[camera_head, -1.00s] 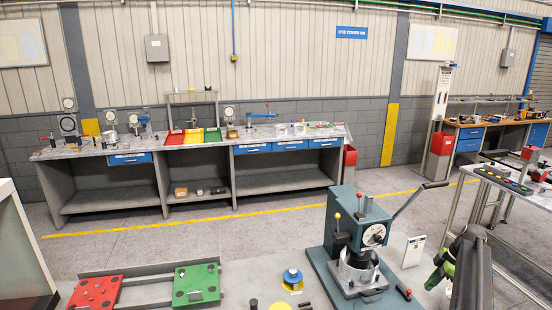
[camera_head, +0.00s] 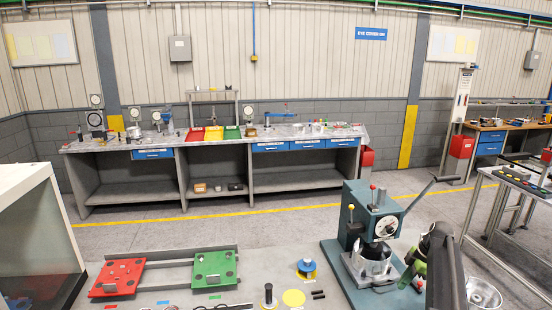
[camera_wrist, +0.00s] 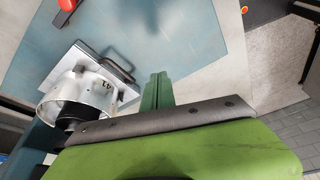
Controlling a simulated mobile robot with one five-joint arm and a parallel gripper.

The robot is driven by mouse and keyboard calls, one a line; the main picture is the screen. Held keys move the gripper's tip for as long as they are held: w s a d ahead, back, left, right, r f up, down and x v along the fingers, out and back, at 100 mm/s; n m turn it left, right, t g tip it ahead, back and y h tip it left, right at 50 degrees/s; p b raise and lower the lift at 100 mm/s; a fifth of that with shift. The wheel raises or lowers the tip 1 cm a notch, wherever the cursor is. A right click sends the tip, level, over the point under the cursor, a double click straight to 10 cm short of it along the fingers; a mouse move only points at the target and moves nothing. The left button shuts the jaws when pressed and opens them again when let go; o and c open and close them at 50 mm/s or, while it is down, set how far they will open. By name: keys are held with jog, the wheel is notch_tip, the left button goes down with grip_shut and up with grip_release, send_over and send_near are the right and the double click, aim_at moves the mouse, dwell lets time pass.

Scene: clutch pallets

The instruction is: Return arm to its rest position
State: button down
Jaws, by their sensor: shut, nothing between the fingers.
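My gripper (camera_head: 409,276) shows as a small green shape in the head view, just right of the teal press (camera_head: 372,225) and partly hidden behind my dark arm link. In the wrist view my green gripper (camera_wrist: 158,80) points over the press's pale blue base plate; its fingers are together and hold nothing. A silver cylindrical housing (camera_wrist: 60,98) with a dark core sits left of the fingers, with a metal plate and handle beside it. I cannot tell how far the fingers are above the base plate.
The near bench carries a red fixture plate (camera_head: 118,277), a green fixture plate (camera_head: 214,268) and a blue-and-yellow part (camera_head: 306,267). A silver round part (camera_head: 484,294) is at the lower right. The press's long lever (camera_head: 430,187) reaches right. Open floor lies behind, before the long workbench (camera_head: 240,142).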

jog(key=s+a+f+g+h+b, duration=0.1)
jog(key=s+a+f+b, duration=0.15)
jog(key=a, duration=0.95)
jog(key=s+a+f+b, duration=0.1)
jog(key=s+a+f, duration=0.15)
jog(key=a, duration=0.95)
jog(key=s+a+m+h, duration=0.2)
jog(key=s+a+m, duration=0.4)
jog(key=s+m, duration=0.6)
jog(key=m, duration=0.3)
jog(key=shift+s+f+h, duration=0.3)
jog(key=shift+h, duration=0.1)
